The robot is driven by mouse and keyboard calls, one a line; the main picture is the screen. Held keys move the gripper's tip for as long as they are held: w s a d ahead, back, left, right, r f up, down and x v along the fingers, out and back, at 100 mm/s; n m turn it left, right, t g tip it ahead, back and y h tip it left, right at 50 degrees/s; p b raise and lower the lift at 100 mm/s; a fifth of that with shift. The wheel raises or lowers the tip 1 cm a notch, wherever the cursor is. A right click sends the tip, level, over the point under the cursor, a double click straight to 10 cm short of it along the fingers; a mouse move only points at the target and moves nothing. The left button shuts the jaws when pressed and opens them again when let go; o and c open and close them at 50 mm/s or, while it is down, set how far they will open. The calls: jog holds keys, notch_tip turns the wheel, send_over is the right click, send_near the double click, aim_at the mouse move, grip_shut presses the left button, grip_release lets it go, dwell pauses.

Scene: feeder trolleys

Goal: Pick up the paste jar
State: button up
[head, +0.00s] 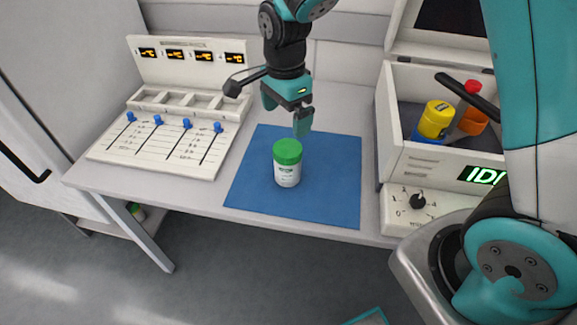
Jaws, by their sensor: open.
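The paste jar (288,172), white with a green lid and a small label, stands upright on a blue mat (333,190) in the middle of the bench. My gripper (286,115) hangs above and just behind the jar, fingers pointing down. Its jaws are open with nothing between them, and it appears apart from the jar. The exact gap between fingers and lid is hard to judge from this one view.
A panel with blue sliders (160,140) and small displays stands on the left. A white open box (397,118) on the right holds a yellow jar (435,120) and an orange item (472,121). A dial unit (418,203) sits in front. The mat around the jar is clear.

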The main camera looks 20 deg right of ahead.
aim_at(288, 148)
notch_tip(288, 148, down, 7)
jog(key=shift+f, duration=0.1)
jog(key=shift+s+d+f+p, duration=0.15)
jog(key=shift+f+p, duration=0.3)
jog(key=shift+f, duration=2.2)
jog(key=c, duration=1.3)
